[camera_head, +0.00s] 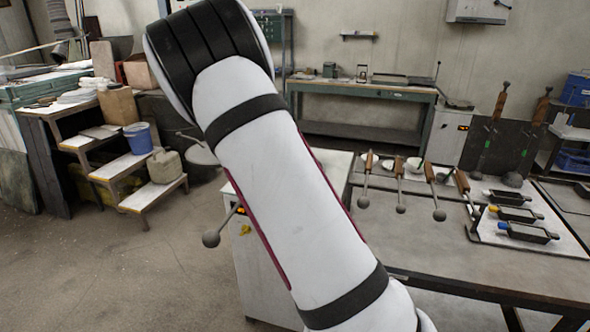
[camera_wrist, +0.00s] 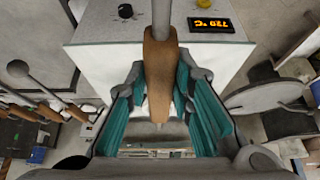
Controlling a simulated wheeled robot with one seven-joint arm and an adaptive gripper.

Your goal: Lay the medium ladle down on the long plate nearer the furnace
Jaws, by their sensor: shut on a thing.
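In the wrist view my gripper (camera_wrist: 160,118) is shut on the brown wooden handle of a ladle (camera_wrist: 159,60). Its grey rod runs up out of the picture, and its bowl is hidden. I cannot tell its size. The white furnace (camera_wrist: 95,25) with a lit 720 °C display is just beyond the handle. In the head view my arm hides my gripper and most of the furnace (camera_head: 262,280). A ball-ended rod (camera_head: 211,239) sticks out left of my arm; I cannot tell whether it belongs to the held ladle. I cannot make out the long plates for sure.
Several ladles (camera_head: 400,185) with wooden handles lie in a row on the table (camera_head: 400,240), ball ends toward its front edge. To their right, a pale tray (camera_head: 570,247) holds dark moulds (camera_head: 528,232). Dark upright panels (camera_head: 512,155) stand behind. A stepped shelf (camera_head: 150,195) is at left.

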